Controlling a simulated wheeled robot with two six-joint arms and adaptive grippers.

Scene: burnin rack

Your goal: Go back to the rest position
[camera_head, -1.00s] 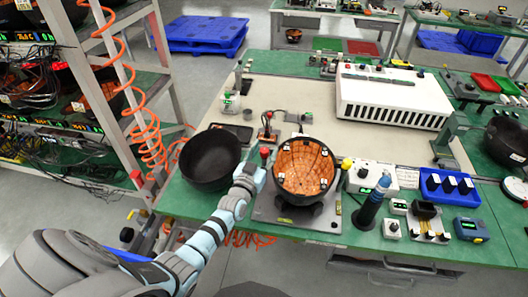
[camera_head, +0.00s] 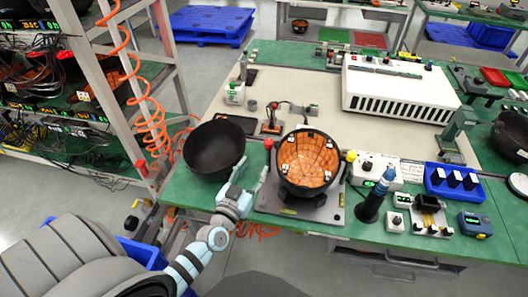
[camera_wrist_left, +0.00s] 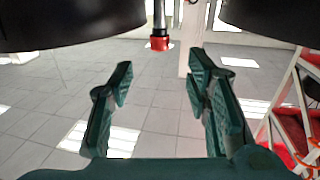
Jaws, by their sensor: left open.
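My left gripper (camera_head: 252,173) is open and empty at the near edge of the green table, between a black bowl and the bowl fixture. In the left wrist view its two green fingers (camera_wrist_left: 160,80) stand apart with nothing between them. A red knob (camera_head: 268,144) of the fixture is just beyond the fingertips; it also shows in the left wrist view (camera_wrist_left: 160,43), apart from the fingers. My right gripper is not in view.
The black bowl (camera_head: 214,149) stands left of the fixture base (camera_head: 322,210), which holds an orange-lined bowl (camera_head: 308,162). A blue-black handheld tool (camera_head: 374,198) stands to the right. A rack with orange coiled hose (camera_head: 150,125) is at left. Open floor lies before the table.

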